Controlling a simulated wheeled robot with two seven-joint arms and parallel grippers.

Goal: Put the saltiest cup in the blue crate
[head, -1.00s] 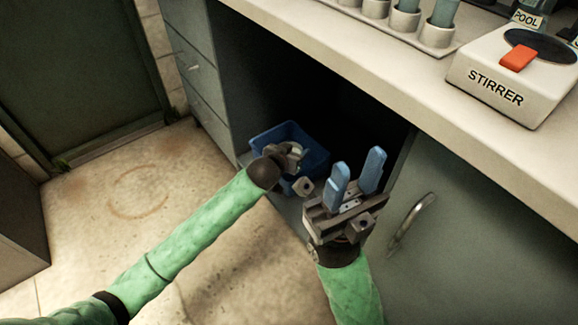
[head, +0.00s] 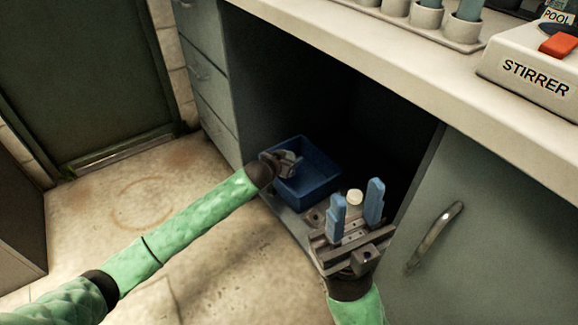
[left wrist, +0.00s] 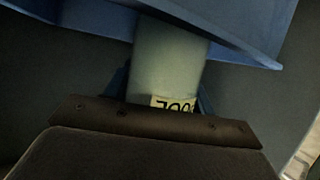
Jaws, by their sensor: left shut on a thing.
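The blue crate (head: 318,182) stands on the floor of the open cabinet under the counter. My left gripper (head: 288,162) is at its left side, over the near-left rim. The left wrist view shows it shut on a pale grey-green cup (left wrist: 168,65) with a yellowish label, partly hidden, whose letters seem to read POOL. The cup overlaps the blue crate wall (left wrist: 70,18) there; I cannot tell whether they touch. In the head view the cup is mostly hidden by the gripper. My right gripper (head: 356,208) is open, its blue fingers apart, in front of the cabinet.
A small round white thing (head: 354,197) shows between my right fingers, seemingly behind them. A cup rack (head: 445,30) and a white stirrer (head: 535,75) stand on the counter. A cabinet door with a handle (head: 434,238) is at right. Floor at left is clear.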

